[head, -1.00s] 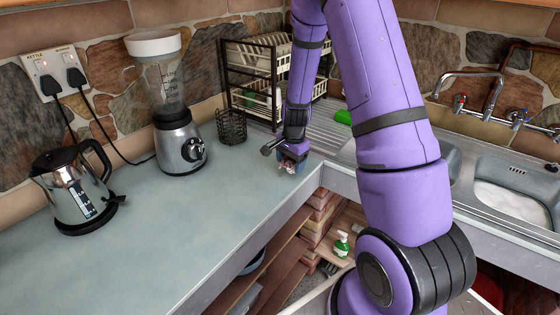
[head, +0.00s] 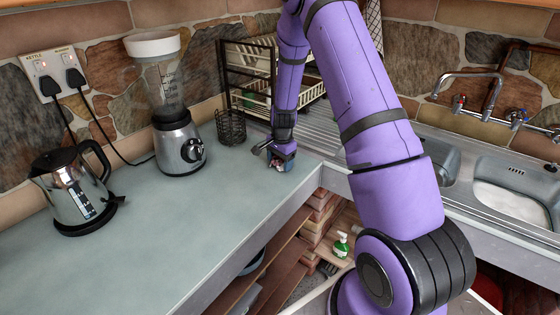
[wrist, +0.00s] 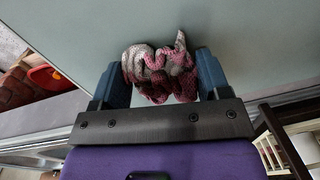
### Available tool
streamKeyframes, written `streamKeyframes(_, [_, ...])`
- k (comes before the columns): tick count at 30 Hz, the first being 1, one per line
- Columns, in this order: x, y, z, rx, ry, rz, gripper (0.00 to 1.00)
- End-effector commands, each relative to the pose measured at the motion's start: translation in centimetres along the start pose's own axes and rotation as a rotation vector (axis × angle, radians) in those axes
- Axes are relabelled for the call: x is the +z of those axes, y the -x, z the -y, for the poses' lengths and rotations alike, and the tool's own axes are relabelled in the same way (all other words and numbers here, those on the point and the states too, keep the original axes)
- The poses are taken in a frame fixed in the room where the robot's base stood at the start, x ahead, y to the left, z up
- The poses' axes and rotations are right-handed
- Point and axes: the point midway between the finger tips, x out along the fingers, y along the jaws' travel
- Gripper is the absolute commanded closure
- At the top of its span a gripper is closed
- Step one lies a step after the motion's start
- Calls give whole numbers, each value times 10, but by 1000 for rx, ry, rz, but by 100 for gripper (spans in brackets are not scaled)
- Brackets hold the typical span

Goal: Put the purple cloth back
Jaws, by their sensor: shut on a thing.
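The purple cloth (wrist: 160,77) is a crumpled bundle of dull pink-purple and grey knit in the wrist view. It sits between the two blue fingers of my gripper (wrist: 163,66), which is shut on it. In the head view my gripper (head: 281,160) points down close above the grey worktop, near its inner corner. Only a small bit of the cloth shows there. I cannot tell whether the cloth touches the worktop.
A blender (head: 178,140), a kettle (head: 76,188) and a dark wire basket (head: 231,127) stand left of my gripper. A dish rack (head: 250,65) is behind it. The sink (head: 510,195) is at right. The front left worktop (head: 150,245) is clear. A green soap bottle (head: 341,245) stands below.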

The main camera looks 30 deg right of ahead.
Motion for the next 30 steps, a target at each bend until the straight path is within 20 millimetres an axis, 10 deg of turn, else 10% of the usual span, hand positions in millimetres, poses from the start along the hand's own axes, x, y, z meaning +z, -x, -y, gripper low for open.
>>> streamKeyframes(6, [0, -3, 0, 1, 0, 0, 52])
streamKeyframes(7, [0, -3, 0, 0, 0, 0, 23])
streamKeyframes(10, [0, -3, 0, 0, 0, 0, 5])
streamKeyframes(20, [0, 1, 0, 0, 0, 0, 5])
streamKeyframes(30, [0, 57, 1, -4, 1, -2, 5])
